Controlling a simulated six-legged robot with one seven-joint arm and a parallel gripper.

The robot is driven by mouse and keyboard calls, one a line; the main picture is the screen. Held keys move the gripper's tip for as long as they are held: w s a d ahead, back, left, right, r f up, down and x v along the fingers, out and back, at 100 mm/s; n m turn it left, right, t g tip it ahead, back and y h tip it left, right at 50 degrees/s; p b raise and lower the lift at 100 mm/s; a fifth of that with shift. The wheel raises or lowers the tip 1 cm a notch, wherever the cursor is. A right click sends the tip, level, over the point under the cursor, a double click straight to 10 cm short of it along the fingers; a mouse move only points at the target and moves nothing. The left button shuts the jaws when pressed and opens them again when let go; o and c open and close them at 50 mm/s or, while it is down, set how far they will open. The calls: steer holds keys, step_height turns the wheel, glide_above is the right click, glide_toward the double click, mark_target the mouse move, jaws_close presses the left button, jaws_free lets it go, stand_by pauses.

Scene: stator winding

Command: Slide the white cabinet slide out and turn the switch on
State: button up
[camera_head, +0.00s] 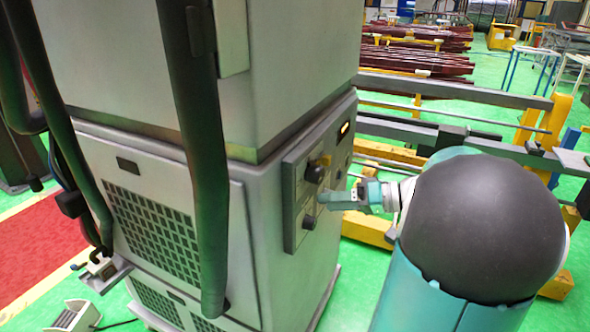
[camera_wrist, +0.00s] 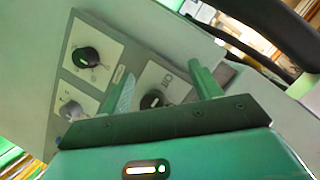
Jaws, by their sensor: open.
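The grey-white cabinet (camera_head: 264,215) stands upright in the middle of the head view. Its right face carries a grey control panel (camera_head: 290,205) with black knobs (camera_head: 315,172). My gripper (camera_head: 328,196) is in front of this panel, pointing left towards it. In the wrist view my gripper (camera_wrist: 162,72) is open, with its green fingers apart and nothing held. A black rotary switch (camera_wrist: 154,99) shows between the fingers, partly hidden by the gripper body. A larger black knob (camera_wrist: 85,57) and a small grey knob (camera_wrist: 73,110) lie to its left. I cannot tell which part is the white slide.
Thick dark hoses (camera_head: 200,170) hang in front of the cabinet's left face, which has a vent grille (camera_head: 158,232). A grey and yellow rail frame (camera_head: 450,95) stands behind my arm. Green floor (camera_head: 365,275) is open between the cabinet and my arm.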

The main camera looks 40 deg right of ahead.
mark_target(322, 175)
steer(key=s+d+r+t+h, duration=0.1)
steer(key=s+d+t, duration=0.3)
steer(key=d, duration=0.6)
steer(key=shift+t, duration=0.3)
steer(key=x, duration=1.4)
steer(key=shift+r, duration=0.1)
steer(key=c, duration=1)
